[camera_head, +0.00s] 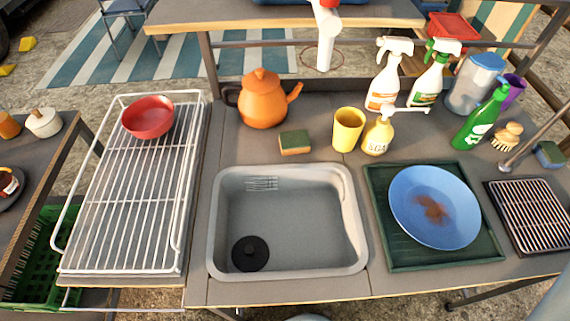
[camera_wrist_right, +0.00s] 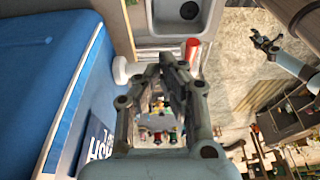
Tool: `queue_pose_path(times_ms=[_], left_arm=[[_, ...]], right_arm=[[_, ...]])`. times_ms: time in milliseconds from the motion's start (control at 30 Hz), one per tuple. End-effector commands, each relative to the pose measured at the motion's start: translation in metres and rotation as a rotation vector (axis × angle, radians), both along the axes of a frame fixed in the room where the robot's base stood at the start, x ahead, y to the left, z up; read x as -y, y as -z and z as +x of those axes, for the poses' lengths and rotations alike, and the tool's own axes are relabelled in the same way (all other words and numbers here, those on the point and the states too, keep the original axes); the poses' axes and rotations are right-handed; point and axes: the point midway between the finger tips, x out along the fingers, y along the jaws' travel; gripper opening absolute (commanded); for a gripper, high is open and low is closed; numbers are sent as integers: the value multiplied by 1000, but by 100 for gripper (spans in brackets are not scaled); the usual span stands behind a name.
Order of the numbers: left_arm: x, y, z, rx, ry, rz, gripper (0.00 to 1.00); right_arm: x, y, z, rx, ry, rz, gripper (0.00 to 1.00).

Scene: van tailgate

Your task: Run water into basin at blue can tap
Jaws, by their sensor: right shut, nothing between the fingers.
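The grey basin (camera_head: 330,225) is sunk in the counter, with slots in its far wall. A round black plug (camera_head: 250,253) lies at its near left; whether it seals a drain is unclear. I see no water in the basin. The white tap (camera_head: 326,45) with a red top hangs beyond the counter's back; no stream shows. Only a strip of the blue can (camera_head: 300,3) shows at the top edge. My right gripper (camera_wrist_right: 166,62) is shut and empty, beside a large blue body (camera_wrist_right: 50,50) in the wrist view. My left gripper (camera_wrist_right: 266,42) is small at the upper right there.
An orange kettle (camera_head: 262,100), sponge (camera_head: 294,142), yellow cup (camera_head: 348,130) and soap bottle (camera_head: 378,135) stand behind the basin. A blue plate (camera_head: 433,200) lies on a green tray (camera_head: 388,258) to the right. A white rack (camera_head: 120,220) with a red bowl (camera_head: 148,118) is left.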

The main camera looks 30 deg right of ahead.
Motion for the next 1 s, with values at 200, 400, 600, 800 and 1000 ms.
queue_pose_path(times_ms=[200,400,600,800,1000], left_arm=[[0,2,0,0,0,0,40],[0,9,0,0,0,0,40],[0,16,0,0,0,0,40],[0,23,0,0,0,0,40],[0,24,0,0,0,0,40]], right_arm=[[0,3,0,0,0,0,0],[0,15,0,-1,0,0,0],[0,28,0,-1,-1,0,0],[0,41,0,-1,1,1,0],[0,42,0,0,0,0,0]])
